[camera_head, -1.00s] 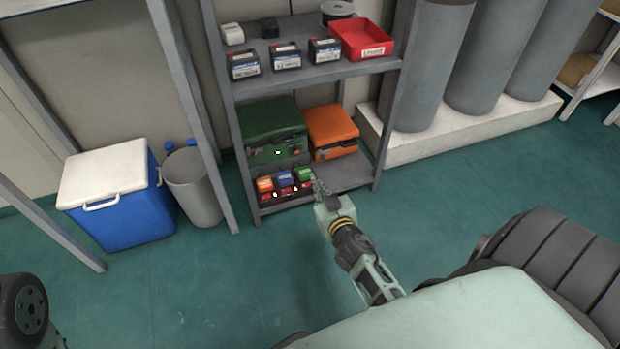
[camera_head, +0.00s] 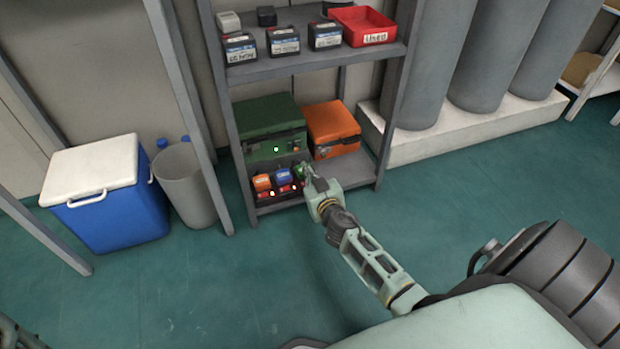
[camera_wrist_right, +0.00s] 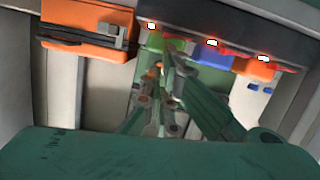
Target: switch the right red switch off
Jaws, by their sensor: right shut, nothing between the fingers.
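A dark charger strip (camera_head: 282,196) on the low shelf holds an orange battery (camera_head: 262,183), a blue battery (camera_head: 283,175) and a green battery (camera_head: 299,169). Red switches with bright lights line its front. The wrist view shows the strip inverted, with the right red switch (camera_wrist_right: 159,24) by the green battery (camera_wrist_right: 176,45) and a light lit beside it. My right gripper (camera_head: 306,170) is shut and empty at the strip's right end. Its fingertips (camera_wrist_right: 168,60) are close to the green battery; contact is unclear. My left gripper is out of view.
A green case (camera_head: 265,148) and an orange case (camera_head: 333,148) stand behind the strip. The shelf above (camera_head: 310,62) holds dark batteries and a red bin (camera_head: 364,27). A grey shelf post (camera_head: 395,100) stands to the right. The floor in front is clear.

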